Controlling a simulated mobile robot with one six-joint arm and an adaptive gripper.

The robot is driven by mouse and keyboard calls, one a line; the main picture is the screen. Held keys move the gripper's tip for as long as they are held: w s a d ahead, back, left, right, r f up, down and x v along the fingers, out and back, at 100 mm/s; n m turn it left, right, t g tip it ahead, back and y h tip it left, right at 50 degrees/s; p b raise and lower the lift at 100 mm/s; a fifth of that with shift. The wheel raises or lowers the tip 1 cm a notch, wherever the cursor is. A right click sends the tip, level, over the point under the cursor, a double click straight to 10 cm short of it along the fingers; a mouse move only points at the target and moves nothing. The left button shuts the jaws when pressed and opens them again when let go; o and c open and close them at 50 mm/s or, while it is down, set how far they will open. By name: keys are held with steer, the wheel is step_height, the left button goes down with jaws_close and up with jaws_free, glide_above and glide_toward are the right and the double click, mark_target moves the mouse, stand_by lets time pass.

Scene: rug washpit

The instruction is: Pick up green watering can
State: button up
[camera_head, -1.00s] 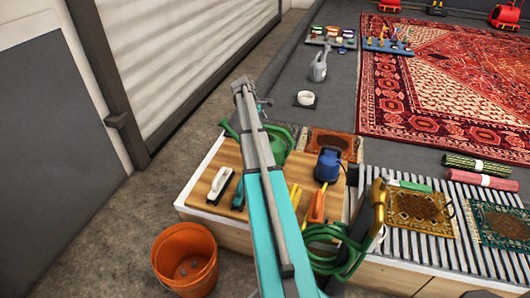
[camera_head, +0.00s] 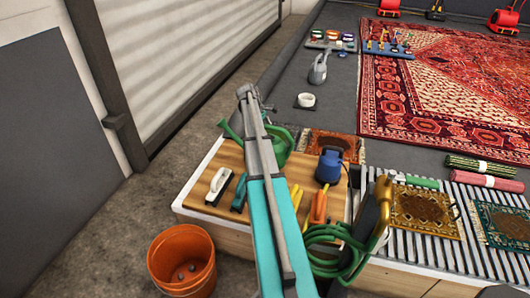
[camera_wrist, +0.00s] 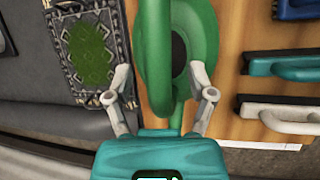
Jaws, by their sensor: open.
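The green watering can (camera_head: 279,143) stands at the far left part of the wooden bench top, partly hidden behind my arm in the head view. In the wrist view the green watering can (camera_wrist: 205,30) fills the upper middle, with its handle loop and dark opening showing. My gripper (camera_wrist: 160,85) is open, with one finger on each side of the can's green handle. I cannot tell whether the fingers touch it. In the head view my gripper is mostly hidden behind my own arm.
On the wooden top (camera_head: 205,172) lie a white-handled brush (camera_head: 218,185), a teal brush (camera_head: 239,190), a blue sprayer (camera_head: 328,166) and orange-handled tools (camera_head: 318,208). A coiled green hose (camera_head: 330,240) hangs at the front. An orange bucket (camera_head: 182,262) stands on the floor.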

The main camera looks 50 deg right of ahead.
jaws_close()
stand_by(0.3)
steer(key=shift+r, duration=0.2)
stand_by(0.4)
step_height(320, 180, up, 3)
steer(key=p, duration=0.3)
steer(key=shift+f, duration=0.2)
steer(key=s+a+r+p, duration=0.4)
steer(key=s+r+p, duration=0.6)
steer(key=s, duration=0.3)
steer(key=shift+s, duration=0.15)
steer(key=shift+a, duration=0.1)
stand_by(0.3)
